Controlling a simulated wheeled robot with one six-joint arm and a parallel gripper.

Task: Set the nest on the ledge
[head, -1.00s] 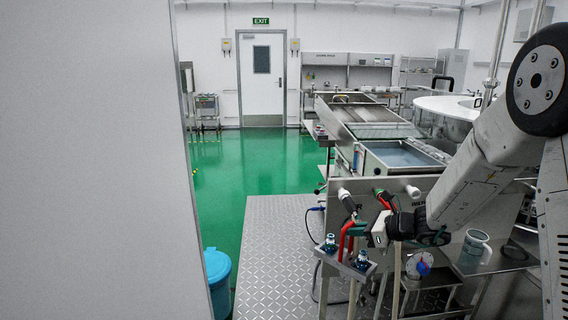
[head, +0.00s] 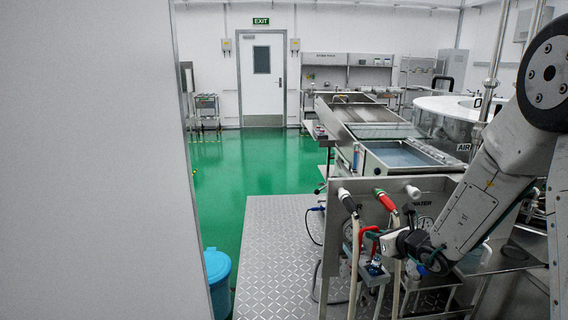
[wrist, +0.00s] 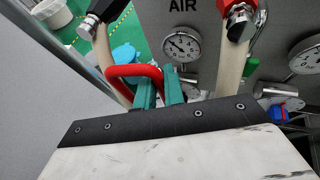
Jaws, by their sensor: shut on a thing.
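The nest appears to be a small metal plate (head: 377,279) with a red loop handle (head: 363,240) and a blue fitting (head: 375,266). In the wrist view the red handle (wrist: 133,70) lies between the teal fingers of my gripper (wrist: 160,90). In the head view my gripper (head: 374,236) is shut on that handle, and the plate hangs below it in front of the valve panel. The plate is hidden in the wrist view. A steel shelf (head: 502,259) at the lower right, partly behind my arm, may be the ledge; I cannot tell for sure.
The steel panel (head: 331,205) carries hoses, a red valve (head: 385,200) and gauges (wrist: 182,45), close beyond my gripper. A blue bin (head: 217,270) stands at the left. A grey wall (head: 90,160) fills the left side.

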